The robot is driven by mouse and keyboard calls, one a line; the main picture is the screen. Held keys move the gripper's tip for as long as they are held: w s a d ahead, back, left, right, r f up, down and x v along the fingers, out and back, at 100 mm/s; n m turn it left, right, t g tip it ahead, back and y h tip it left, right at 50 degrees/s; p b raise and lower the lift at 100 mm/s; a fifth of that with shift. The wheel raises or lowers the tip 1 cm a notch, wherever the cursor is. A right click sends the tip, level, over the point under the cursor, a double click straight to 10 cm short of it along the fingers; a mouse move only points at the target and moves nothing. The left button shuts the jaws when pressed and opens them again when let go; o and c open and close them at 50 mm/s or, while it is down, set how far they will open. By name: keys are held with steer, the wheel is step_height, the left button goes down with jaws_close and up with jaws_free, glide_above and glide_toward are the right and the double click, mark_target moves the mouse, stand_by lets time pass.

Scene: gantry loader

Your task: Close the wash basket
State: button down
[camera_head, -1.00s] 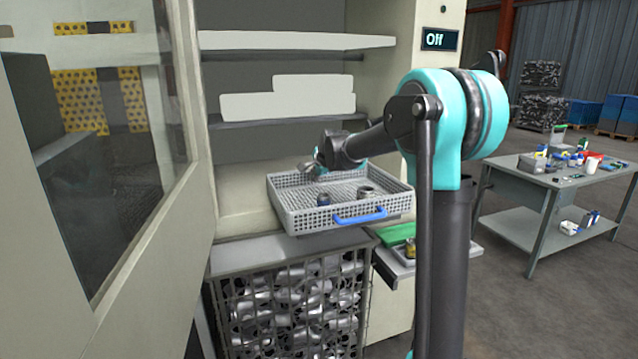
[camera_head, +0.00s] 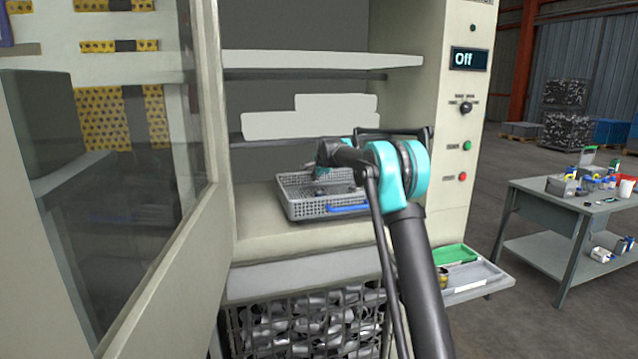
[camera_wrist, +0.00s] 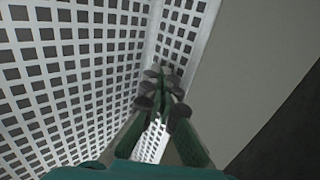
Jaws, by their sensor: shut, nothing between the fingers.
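The wash basket (camera_head: 297,207) is a light grey, perforated tray with a blue handle (camera_head: 348,208) on its front. It sits inside the open machine, on the bay floor under the lower shelf. My arm covers the basket's right side. Dark parts inside are hard to make out.
The machine's door (camera_head: 140,250) stands open at the left. A cage of metal parts (camera_head: 310,325) stands below the bay. A side tray (camera_head: 480,275) and a cluttered table (camera_head: 560,205) are to the right.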

steer(key=shift+w+a, duration=0.25)
steer(key=shift+w, duration=0.55)
steer(key=shift+w+a, duration=0.25)
steer(key=shift+w, duration=0.5)
